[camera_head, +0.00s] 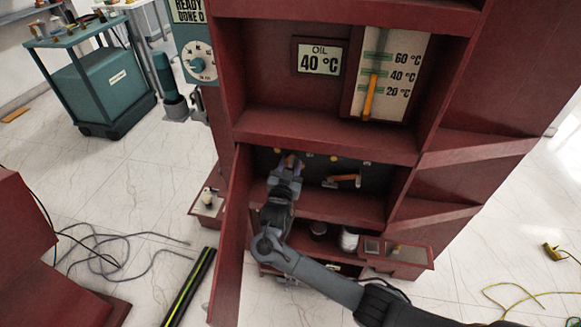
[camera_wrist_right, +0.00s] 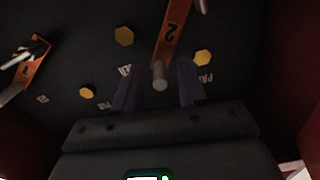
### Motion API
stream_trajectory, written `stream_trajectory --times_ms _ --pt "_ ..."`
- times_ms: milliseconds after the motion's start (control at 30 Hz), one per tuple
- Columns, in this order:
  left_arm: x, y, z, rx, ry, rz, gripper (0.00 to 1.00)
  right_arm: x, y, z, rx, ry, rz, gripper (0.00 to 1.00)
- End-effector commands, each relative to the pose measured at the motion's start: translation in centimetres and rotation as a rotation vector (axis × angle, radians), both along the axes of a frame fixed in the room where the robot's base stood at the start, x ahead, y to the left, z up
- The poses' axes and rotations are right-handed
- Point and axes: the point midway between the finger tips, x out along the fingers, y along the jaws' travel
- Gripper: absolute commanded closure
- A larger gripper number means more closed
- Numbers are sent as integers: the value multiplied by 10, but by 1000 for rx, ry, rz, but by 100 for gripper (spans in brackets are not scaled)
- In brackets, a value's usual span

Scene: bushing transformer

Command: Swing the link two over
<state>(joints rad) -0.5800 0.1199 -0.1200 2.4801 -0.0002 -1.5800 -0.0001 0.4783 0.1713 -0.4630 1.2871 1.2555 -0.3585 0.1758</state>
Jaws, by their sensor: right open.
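The orange link marked 2 (camera_wrist_right: 174,30) is in the upper middle of the right wrist view. A grey peg (camera_wrist_right: 159,75) sticks out from its near end. My right gripper (camera_wrist_right: 158,82) is open, one finger on each side of that peg; I cannot tell whether they touch it. In the head view the right gripper (camera_head: 289,163) reaches into the dark compartment of the red cabinet and mostly hides what is at its tips. Another orange link (camera_head: 343,181) lies to its right there. An orange link also shows at left in the wrist view (camera_wrist_right: 27,66). My left gripper is out of view.
Yellow hexagonal studs (camera_wrist_right: 123,36) dot the dark panel. An open red door (camera_head: 232,240) stands left of my right arm. Compartment walls and a shelf (camera_head: 335,207) surround the gripper. Cables (camera_head: 110,250) lie on the floor.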

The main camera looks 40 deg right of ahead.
Motion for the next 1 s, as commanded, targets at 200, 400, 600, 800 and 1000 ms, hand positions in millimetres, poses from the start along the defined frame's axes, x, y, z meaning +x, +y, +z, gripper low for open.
stream_trajectory --times_ms 200,400,600,800,1000 --pt "0 0 -2 0 0 0 59 3 -5 0 0 0 -1 59" --pt "0 0 -1 0 0 0 59 3 -4 0 0 0 -1 62" --pt "0 0 -1 0 0 0 59 3 -4 0 0 0 -1 92" --pt "0 0 -1 0 0 0 59 3 -4 0 0 0 -1 100" --pt "0 0 -2 0 0 0 59 3 -4 0 1 -1 -1 100"
